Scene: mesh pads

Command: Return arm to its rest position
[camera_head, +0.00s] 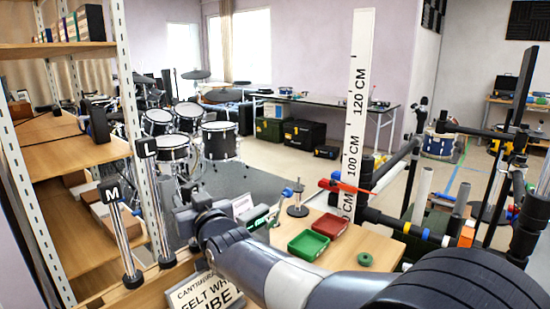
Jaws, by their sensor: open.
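My arm (275,273) reaches from the lower right toward the wooden shelf unit at the left. It ends in a dark wrist near the shelf's front edge. My gripper (183,223) is at the far end of the wrist, small and dark, beside the post marked L. Its jaws are open, though the fingers are partly hidden by the wrist. I see nothing held between them.
Posts marked M (127,240) and L (155,200) stand by the shelf (75,240). A green tray (309,245) and a red tray (330,225) sit on the wooden table (380,246). A tall ruler board (358,110) stands behind. A drum kit (220,140) is farther back.

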